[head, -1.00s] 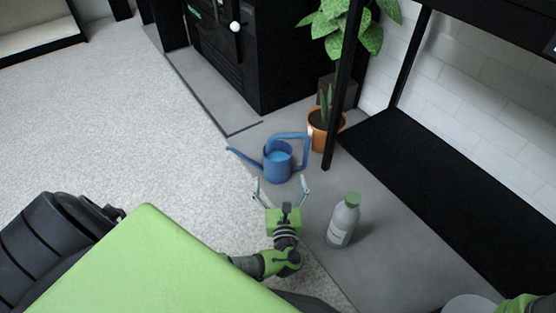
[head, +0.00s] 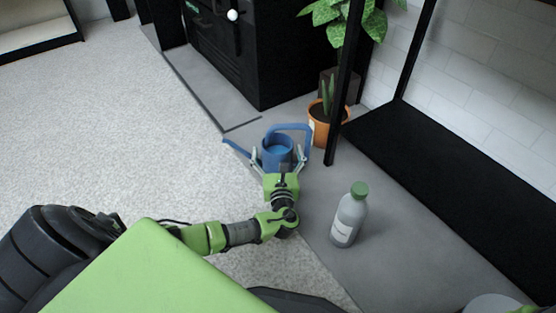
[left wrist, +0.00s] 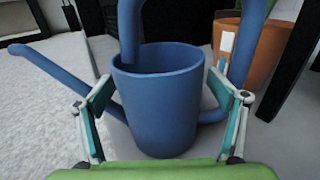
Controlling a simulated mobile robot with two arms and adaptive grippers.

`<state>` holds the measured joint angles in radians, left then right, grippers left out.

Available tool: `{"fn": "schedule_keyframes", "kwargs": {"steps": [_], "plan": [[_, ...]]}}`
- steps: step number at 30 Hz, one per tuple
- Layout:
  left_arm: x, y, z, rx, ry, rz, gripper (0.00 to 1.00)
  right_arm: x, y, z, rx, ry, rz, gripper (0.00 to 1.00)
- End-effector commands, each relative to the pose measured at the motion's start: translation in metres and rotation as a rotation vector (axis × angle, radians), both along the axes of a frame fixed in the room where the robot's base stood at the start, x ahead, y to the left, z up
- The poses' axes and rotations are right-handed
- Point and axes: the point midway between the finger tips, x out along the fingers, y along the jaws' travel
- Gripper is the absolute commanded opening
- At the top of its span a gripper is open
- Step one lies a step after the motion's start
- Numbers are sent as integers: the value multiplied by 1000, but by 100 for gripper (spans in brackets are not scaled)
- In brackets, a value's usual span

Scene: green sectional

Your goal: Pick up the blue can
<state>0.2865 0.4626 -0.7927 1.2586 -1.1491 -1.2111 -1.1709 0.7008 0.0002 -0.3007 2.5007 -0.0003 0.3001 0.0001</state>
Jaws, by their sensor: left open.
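The blue can is a watering can (head: 277,150) with a long spout to the left and a looped handle to the right. It stands upright on the grey floor strip. In the left wrist view its round body (left wrist: 162,105) fills the middle. My left gripper (head: 278,160) is open, with one finger on each side of the can's body. In the left wrist view the fingers (left wrist: 162,112) flank the body, with a gap at the left; whether the right finger touches is unclear. My right gripper is not clearly in view.
A grey bottle with a green cap (head: 349,215) stands right of my left arm. An orange plant pot (head: 326,126) and a black post (head: 346,85) are just behind the can on the right. A black cabinet (head: 262,60) is farther back. Pale carpet (head: 110,120) lies open at the left.

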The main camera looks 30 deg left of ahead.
Motion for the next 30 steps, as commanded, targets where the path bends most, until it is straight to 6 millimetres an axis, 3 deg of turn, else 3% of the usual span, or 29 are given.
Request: {"fn": "schedule_keyframes", "kwargs": {"steps": [7, 14, 23, 30], "plan": [[1, 1, 1, 0, 0, 0, 88, 0, 0, 0, 0, 0, 0, 61], [1, 1, 1, 0, 0, 0, 28, 0, 0, 0, 0, 0, 0, 61], [1, 1, 3, 1, -4, 1, 26, 0, 0, 1, 0, 1, 0, 61], [1, 1, 13, 1, -4, 1, 26, 1, 0, 13, 0, 2, -1, 61]]}}
